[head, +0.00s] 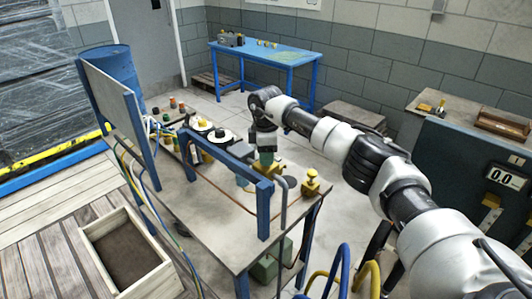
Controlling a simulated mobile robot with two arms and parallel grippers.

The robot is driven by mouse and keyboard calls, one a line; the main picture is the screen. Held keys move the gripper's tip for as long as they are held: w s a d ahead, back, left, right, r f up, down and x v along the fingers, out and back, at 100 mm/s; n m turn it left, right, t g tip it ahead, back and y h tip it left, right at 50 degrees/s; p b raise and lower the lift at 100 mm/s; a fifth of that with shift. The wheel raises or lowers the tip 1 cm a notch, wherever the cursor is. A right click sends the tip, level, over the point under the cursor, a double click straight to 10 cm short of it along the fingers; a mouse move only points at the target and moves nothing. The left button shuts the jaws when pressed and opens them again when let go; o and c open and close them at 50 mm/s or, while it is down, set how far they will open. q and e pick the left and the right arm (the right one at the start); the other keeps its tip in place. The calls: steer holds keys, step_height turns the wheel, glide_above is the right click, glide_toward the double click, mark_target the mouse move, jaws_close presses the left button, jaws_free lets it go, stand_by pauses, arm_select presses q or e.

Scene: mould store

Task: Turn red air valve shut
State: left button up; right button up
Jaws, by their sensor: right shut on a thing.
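My right arm reaches in from the right, over the workbench (225,225). My right gripper (265,160) points down at the bench's right part, behind the blue frame (235,165). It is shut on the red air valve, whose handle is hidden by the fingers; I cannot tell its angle. Yellow-brass metal (277,170) shows beside the fingertips. A separate brass fitting with a knob (311,182) stands near the bench's right corner. My left gripper is not in view.
An upright board (112,105) and several small parts line the bench's left side. A wooden box (127,250) lies on the planks at lower left. A blue table (280,55) stands at the back. Blue and yellow hoses (340,270) rise at the bottom right.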

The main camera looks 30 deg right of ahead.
steer(key=shift+r+m, duration=0.15)
steer(key=shift+m, duration=0.25)
steer(key=o, duration=0.9)
steer(key=shift+w+r, duration=0.1)
steer(key=shift+r, duration=0.25)
step_height(320, 180, up, 9)
steer(key=b, duration=0.3)
steer(key=shift+f, duration=0.1)
steer(key=shift+r, duration=0.6)
